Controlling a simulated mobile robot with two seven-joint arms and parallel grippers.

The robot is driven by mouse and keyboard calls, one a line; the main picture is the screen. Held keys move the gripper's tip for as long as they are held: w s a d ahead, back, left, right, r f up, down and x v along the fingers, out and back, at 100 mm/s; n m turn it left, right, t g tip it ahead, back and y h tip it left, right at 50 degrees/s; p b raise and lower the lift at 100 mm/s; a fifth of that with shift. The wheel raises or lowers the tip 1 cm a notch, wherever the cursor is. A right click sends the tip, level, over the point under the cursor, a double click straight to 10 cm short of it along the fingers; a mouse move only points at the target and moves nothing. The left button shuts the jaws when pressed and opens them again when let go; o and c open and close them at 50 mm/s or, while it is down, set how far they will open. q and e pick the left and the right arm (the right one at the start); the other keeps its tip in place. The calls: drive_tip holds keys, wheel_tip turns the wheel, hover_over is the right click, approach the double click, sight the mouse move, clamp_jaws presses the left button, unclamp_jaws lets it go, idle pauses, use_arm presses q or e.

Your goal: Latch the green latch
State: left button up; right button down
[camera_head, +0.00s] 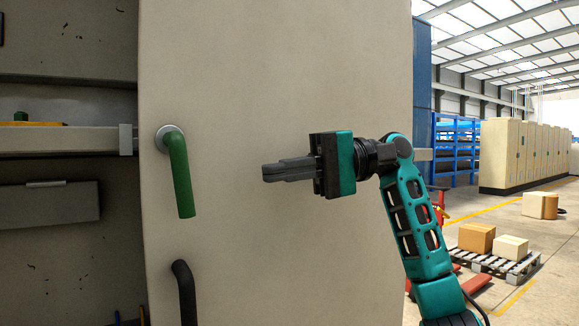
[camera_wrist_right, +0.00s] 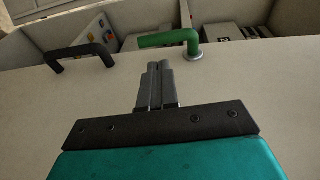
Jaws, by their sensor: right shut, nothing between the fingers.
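The green latch (camera_head: 180,175) is a lever handle on a round grey mount on the beige door (camera_head: 290,70). In the head view it hangs down from its mount, tilted slightly to the right at the bottom. My right gripper (camera_head: 266,173) is shut and empty, to the right of the latch and apart from it, with its fingers pointing left. In the right wrist view the shut fingertips (camera_wrist_right: 158,66) point toward the green latch (camera_wrist_right: 170,39), which lies just beyond them. My left gripper is not in view.
A black handle (camera_head: 185,290) sits on the door below the latch. Left of the door edge is an open cabinet interior with a grey rail (camera_head: 60,139). At right, boxes on a pallet (camera_head: 505,265) and a row of cabinets (camera_head: 500,155) stand farther off.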

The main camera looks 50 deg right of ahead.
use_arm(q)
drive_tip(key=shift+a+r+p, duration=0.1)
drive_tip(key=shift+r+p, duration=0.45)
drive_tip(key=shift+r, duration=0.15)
use_arm(e)
drive_tip(key=x, duration=0.9)
drive_tip(key=shift+w+a, duration=0.15)
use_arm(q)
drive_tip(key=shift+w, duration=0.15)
use_arm(e)
drive_tip(key=shift+w+a+f+y, duration=0.1)
drive_tip(key=shift+a+f+y, duration=0.2)
drive_tip(key=shift+a, duration=0.1)
drive_tip(key=shift+a+f+t+y+b, duration=0.15)
drive_tip(key=shift+t+y+b, duration=0.25)
drive_tip(key=shift+b, duration=0.15)
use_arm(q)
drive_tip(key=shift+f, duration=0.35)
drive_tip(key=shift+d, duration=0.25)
